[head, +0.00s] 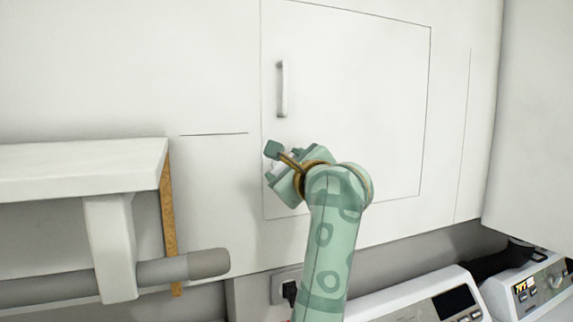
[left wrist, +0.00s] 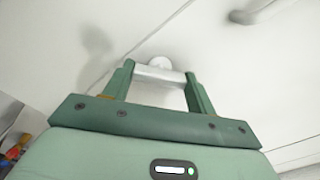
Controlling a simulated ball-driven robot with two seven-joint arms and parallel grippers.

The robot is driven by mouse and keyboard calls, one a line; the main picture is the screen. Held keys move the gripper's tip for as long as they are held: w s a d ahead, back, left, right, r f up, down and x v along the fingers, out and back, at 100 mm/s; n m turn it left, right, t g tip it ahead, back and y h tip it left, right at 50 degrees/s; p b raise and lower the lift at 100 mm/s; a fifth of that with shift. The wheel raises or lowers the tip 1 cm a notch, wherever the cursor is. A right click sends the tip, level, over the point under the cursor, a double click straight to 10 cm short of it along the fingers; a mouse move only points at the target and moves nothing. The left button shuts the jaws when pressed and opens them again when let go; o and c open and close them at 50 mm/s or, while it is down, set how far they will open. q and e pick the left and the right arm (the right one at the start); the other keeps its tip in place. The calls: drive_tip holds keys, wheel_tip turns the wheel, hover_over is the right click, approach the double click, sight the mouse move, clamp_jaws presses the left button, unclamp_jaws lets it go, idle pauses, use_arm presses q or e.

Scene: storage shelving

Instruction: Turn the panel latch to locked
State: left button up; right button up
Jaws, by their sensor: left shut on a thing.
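The panel latch (left wrist: 158,73) shows in the left wrist view as a pale grey bar with a round white base against the white panel. My left gripper (left wrist: 160,80) is shut on the bar, one green finger at each end of it. In the head view my left gripper (head: 279,165) is at the lower left edge of the white panel (head: 360,110), below its vertical handle (head: 282,90). The gripper hides most of the latch there, so I cannot tell its turn from that view. My right gripper is not in view.
A white shelf (head: 80,170) with a grey rail (head: 180,268) under it stands at the left. White appliances with control panels (head: 543,286) are at the lower right. A socket with a black plug (head: 290,291) is below the panel. The panel handle (left wrist: 262,10) also shows in the left wrist view.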

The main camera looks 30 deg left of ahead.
use_arm(q)
drive_tip(key=shift+m+p, duration=1.65)
drive_tip(key=shift+m, duration=2.15)
drive_tip(key=o, duration=1)
